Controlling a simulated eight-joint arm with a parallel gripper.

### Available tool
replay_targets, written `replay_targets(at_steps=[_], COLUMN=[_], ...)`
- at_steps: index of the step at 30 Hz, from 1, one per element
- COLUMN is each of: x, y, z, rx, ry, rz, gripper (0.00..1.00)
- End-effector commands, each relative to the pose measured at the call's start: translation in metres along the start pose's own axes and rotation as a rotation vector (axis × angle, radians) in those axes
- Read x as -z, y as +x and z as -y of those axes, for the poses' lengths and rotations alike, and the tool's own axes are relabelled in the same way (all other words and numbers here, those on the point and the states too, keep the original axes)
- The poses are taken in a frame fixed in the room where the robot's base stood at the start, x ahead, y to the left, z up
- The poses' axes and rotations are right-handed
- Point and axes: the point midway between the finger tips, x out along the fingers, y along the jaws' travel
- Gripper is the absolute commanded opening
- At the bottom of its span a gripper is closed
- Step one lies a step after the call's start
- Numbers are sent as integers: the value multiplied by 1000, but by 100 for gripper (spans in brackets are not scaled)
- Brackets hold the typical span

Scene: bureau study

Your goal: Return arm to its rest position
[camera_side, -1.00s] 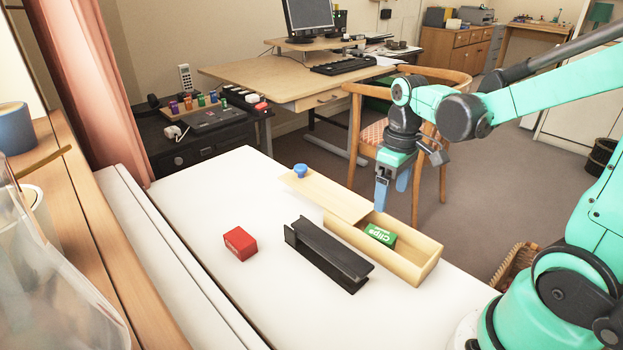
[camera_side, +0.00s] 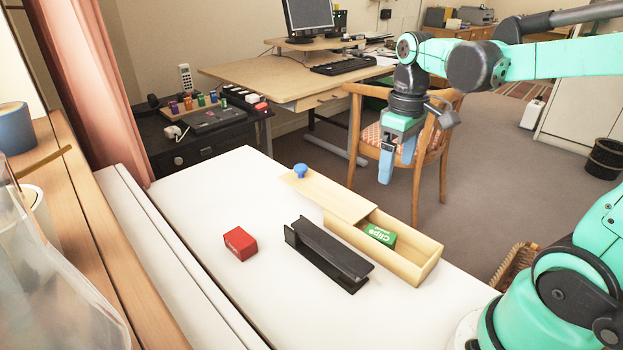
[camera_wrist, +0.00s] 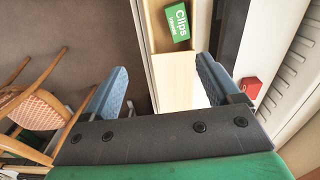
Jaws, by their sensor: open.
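My gripper (camera_side: 397,162) hangs in the air above and behind the right part of the white table (camera_side: 208,205), with its blue fingers apart and nothing between them. In the wrist view my gripper (camera_wrist: 158,85) is also open and empty. A wooden box (camera_side: 428,262) stands on the table below it, its lid (camera_side: 325,196) slid partly off toward the back left. A green Clips box (camera_side: 380,235) lies inside the open part; it also shows in the wrist view (camera_wrist: 178,22).
A black channel-shaped holder (camera_side: 328,255) lies in front of the wooden box. A red box (camera_side: 240,243) sits to its left, with clear table around it. A wooden chair (camera_side: 442,165) stands behind my gripper. A desk (camera_side: 300,82) is further back.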

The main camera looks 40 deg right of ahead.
Motion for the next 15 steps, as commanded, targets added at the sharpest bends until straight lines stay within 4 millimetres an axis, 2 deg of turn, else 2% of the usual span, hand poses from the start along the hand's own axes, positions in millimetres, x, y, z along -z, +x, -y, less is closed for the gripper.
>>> replay_targets(at_steps=[5,15], x=[1,8], y=[1,9], z=[13,82], rx=[-27,-49], ry=[2,49], rz=[-68,-517], gripper=[83,83])
